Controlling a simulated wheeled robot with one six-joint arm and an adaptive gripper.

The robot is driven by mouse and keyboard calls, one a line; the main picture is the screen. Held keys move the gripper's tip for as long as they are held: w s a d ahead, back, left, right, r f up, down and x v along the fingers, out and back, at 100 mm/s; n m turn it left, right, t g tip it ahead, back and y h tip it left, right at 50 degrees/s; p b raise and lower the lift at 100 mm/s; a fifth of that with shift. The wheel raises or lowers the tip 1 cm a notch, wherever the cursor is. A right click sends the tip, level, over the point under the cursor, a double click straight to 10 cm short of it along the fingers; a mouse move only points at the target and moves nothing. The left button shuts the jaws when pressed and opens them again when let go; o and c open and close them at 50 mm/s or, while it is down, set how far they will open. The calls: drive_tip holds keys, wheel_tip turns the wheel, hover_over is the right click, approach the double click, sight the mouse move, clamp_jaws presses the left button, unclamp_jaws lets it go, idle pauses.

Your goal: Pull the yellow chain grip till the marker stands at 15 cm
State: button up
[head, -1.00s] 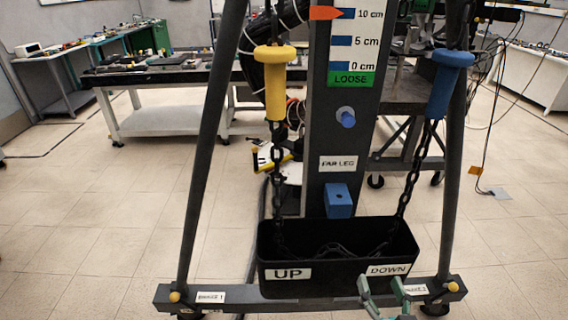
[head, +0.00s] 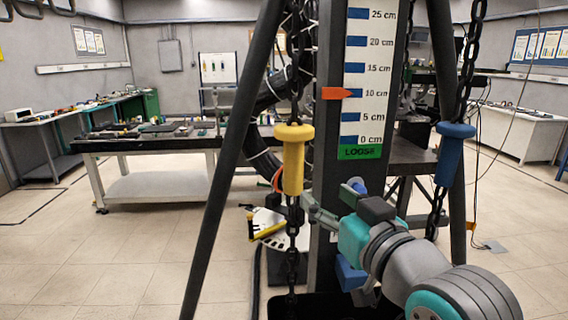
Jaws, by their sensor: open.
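The yellow chain grip (head: 293,160) hangs upright on its dark chain, left of the scale post. The orange marker (head: 337,93) points right at the 10 cm line of the white scale (head: 369,75). My gripper (head: 328,196) is open and empty, in front of the post, right of the yellow grip's lower end and apart from it. The blue chain grip (head: 454,154) hangs on the right chain at a similar height. My forearm covers part of the post's lower half.
Dark frame legs slope down on both sides, the left leg (head: 232,150) beside the yellow grip. A black bin (head: 320,308) sits below, partly out of view. A blue knob (head: 358,186) on the post is close behind my gripper. Workbenches stand behind.

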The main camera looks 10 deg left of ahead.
sight(298, 167)
drive_tip(key=w+a, duration=0.2)
drive_tip(key=w+a+r, duration=0.1)
drive_tip(key=w+a, duration=0.1)
drive_tip(key=w, duration=0.1)
drive_tip(key=w+a+r, duration=0.1)
drive_tip(key=w+a, duration=0.2)
drive_tip(key=shift+w+r, duration=0.15)
drive_tip(key=shift+w, duration=0.05)
idle(0.3)
clamp_jaws()
